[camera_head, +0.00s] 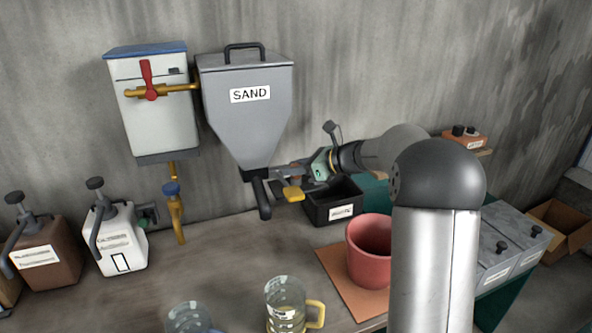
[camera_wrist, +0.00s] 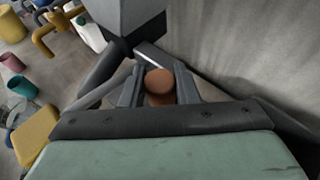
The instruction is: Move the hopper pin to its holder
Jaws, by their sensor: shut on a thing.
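My gripper (camera_head: 283,172) is beside the lower end of the grey hopper (camera_head: 247,102) marked SAND, to the right of its dark spout (camera_head: 262,195). In the wrist view, my gripper's two grey fingers (camera_wrist: 159,78) are shut on a brown, round-ended pin (camera_wrist: 159,82), which I take for the hopper pin. The hopper's underside (camera_wrist: 132,18) is just beyond the fingertips there. I cannot tell whether the pin still touches the hopper. The pin does not show clearly in the head view. I cannot identify its holder in either view.
A yellow piece (camera_head: 292,192) sits below my gripper. A black labelled bin (camera_head: 334,204) stands under my wrist, with a red pot (camera_head: 370,250) on an orange mat in front. Glass jugs (camera_head: 286,305) stand at the front. Yellow pipework (camera_head: 178,215) is left of the hopper.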

